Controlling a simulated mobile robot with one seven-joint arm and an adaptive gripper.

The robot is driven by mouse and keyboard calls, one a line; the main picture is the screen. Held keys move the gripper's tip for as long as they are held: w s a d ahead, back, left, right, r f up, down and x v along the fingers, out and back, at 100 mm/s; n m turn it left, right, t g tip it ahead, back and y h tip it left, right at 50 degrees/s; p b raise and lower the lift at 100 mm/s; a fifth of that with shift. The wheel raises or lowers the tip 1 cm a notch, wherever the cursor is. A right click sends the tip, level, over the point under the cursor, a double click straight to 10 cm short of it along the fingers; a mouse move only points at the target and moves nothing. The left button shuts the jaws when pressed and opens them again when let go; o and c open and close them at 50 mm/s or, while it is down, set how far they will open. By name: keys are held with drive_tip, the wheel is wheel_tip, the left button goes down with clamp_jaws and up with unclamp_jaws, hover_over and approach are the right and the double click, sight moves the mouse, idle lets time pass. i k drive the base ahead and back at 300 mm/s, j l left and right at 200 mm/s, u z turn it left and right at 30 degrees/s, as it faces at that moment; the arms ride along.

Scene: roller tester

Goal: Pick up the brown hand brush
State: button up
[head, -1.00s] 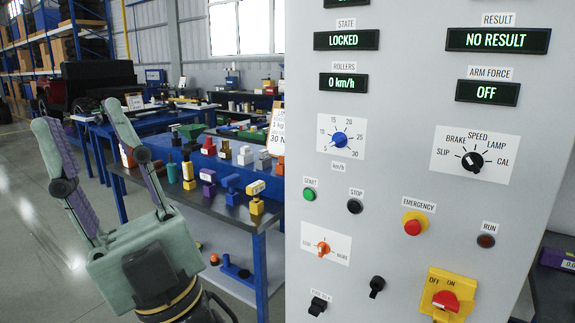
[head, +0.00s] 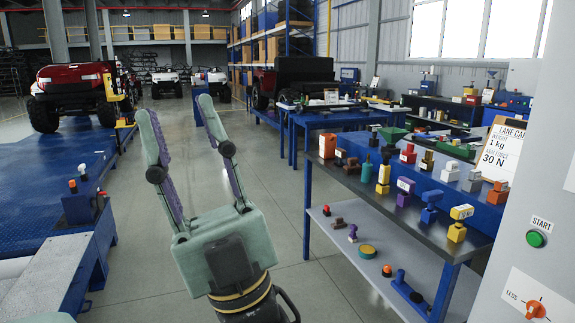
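My gripper (head: 178,107) is raised at the left of the head view, with its two fingers spread and nothing between them. It is apart from the dark-topped bench (head: 385,200) on the right. A small brown piece (head: 349,163) stands near the bench's left end, beside an orange block. Another brown piece (head: 338,222) lies on the lower shelf. Both are too small for me to tell which, if either, is the hand brush.
Several coloured blocks and tools stand on the bench, with a lane card (head: 499,147) behind. The grey control panel (head: 545,215) bounds the right. A blue ramp platform (head: 55,190) lies left. The floor (head: 245,150) between is clear.

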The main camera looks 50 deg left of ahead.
sight(353, 168)
drive_tip(key=u, duration=3.25)
drive_tip(key=z, duration=2.25)
drive_tip(key=i+j+z, duration=0.2)
drive_tip(key=i, duration=0.25)
drive_tip(key=i+j+z, duration=0.2)
drive_tip(key=i, duration=0.25)
drive_tip(key=l, duration=0.1)
